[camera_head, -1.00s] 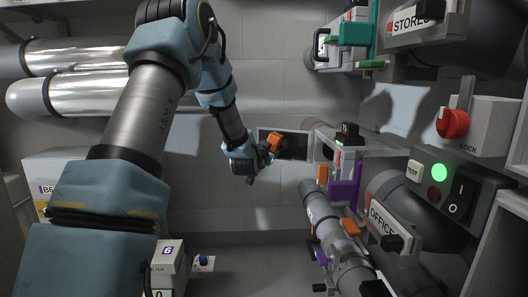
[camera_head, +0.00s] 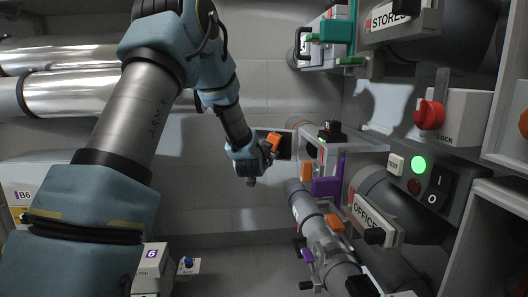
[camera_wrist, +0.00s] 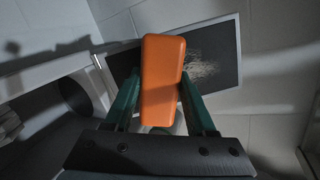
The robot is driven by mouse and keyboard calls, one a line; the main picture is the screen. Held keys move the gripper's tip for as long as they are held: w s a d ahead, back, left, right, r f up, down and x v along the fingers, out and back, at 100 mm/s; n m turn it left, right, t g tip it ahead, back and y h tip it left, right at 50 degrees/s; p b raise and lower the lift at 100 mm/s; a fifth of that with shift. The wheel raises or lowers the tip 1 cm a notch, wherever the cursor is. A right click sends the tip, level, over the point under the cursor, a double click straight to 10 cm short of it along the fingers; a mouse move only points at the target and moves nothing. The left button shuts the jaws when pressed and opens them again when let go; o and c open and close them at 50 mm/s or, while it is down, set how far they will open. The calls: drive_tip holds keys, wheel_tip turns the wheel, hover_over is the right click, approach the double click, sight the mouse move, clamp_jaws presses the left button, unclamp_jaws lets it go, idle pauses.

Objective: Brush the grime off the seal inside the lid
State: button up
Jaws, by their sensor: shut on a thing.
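The lid (camera_head: 290,147) is a dark panel in a pale frame at the open end of the unit on the right. In the wrist view its dark inner face (camera_wrist: 220,45) fills the space behind the brush. A pale, scratchy patch of grime (camera_wrist: 203,68) lies on that face, just right of the brush. My gripper (camera_head: 268,150) is in front of the lid's left part. Its green fingers are shut on an orange block, the brush (camera_wrist: 162,80). Its bristles are hidden, and I cannot tell whether it touches the lid.
A purple clamp (camera_head: 328,185) and the OFFICE tube (camera_head: 335,250) stand close right of my gripper.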

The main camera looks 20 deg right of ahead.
drive_tip(key=shift+s+d, duration=0.7)
drive_tip(key=shift+d, duration=0.2)
drive_tip(key=shift+w+a+r, duration=0.65)
drive_tip(key=shift+w+a, duration=2.7)
drive_tip(key=shift+a, duration=1.15)
drive_tip(key=shift+s+d+b, duration=0.4)
drive_tip(key=shift+s+d, duration=0.35)
drive_tip(key=shift+d, duration=0.25)
drive_tip(key=shift+s+d+b, duration=0.45)
drive_tip(key=shift+s+d, duration=0.3)
drive_tip(key=shift+d, duration=0.3)
drive_tip(key=shift+s+d+b, duration=0.4)
drive_tip(key=shift+s+d, duration=0.35)
drive_tip(key=shift+d, duration=0.25)
